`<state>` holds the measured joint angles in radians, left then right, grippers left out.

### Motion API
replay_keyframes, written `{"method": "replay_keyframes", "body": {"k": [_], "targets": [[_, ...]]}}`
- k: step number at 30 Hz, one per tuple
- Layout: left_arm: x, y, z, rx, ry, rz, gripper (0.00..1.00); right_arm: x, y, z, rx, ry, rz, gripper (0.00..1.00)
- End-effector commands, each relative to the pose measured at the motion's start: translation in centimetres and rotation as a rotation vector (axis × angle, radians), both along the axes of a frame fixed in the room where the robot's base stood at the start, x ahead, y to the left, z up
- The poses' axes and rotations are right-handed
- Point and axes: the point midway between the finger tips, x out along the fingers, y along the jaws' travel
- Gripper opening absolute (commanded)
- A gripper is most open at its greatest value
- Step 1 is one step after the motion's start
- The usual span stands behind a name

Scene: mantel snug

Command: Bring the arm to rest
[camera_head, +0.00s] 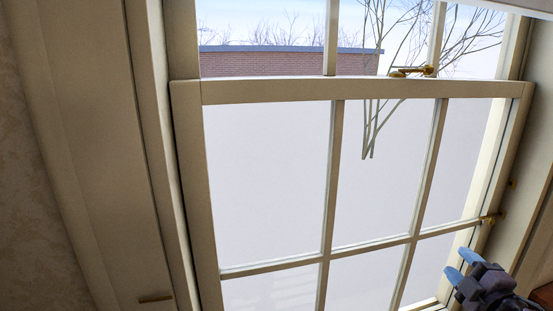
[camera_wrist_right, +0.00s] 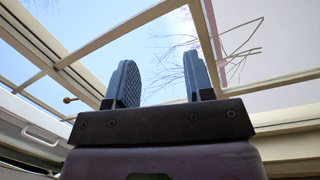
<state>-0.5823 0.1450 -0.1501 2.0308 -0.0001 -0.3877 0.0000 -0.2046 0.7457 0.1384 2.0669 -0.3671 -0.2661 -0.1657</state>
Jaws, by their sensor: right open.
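My right gripper (camera_head: 461,265) is at the lower right of the head view, in front of the right side of a cream sash window (camera_head: 190,170). Its blue fingertips point to the left and up. In the right wrist view the gripper (camera_wrist_right: 160,85) has two blue-grey fingers standing apart, with nothing between them. Window bars and sky show behind the fingers. Whether any part of the gripper touches the window cannot be told. My left gripper is not in view.
A brass latch (camera_head: 411,71) sits on the window's meeting rail. A small brass fitting (camera_head: 492,218) is on the right side of the frame, just above my right gripper. Outside are a brick wall (camera_head: 285,64) and bare branches. A wide cream casing (camera_head: 95,130) stands at left.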

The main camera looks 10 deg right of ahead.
Motion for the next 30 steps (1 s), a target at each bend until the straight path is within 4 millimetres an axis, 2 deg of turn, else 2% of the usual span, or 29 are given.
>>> {"method": "replay_keyframes", "body": {"k": [1,6,8,12,15,18,21,25,30], "targets": [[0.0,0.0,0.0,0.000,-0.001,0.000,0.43,-1.0,0.7,-3.1,0.131,0.053,-0.016,0.48],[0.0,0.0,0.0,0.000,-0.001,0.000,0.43,-4.7,4.3,-12.2,0.534,0.218,-0.082,0.48],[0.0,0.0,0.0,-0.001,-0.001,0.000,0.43,-6.3,6.1,-15.1,0.652,0.273,-0.107,0.48],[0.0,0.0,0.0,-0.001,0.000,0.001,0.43,-10.4,11.0,-20.9,0.883,0.392,-0.157,0.48],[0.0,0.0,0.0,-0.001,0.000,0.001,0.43,-13.2,14.9,-23.9,1.018,0.453,-0.186,0.48],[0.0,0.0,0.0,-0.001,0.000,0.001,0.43,-15.6,17.9,-25.8,1.102,0.491,-0.219,0.48],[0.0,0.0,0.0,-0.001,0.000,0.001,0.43,-17.4,19.6,-26.8,1.155,0.512,-0.250,0.48],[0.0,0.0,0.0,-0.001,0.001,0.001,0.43,-19.0,19.9,-27.6,1.178,0.527,-0.284,0.48],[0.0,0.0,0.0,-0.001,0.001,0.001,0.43,-19.3,19.8,-27.7,1.174,0.531,-0.287,0.48]]}}
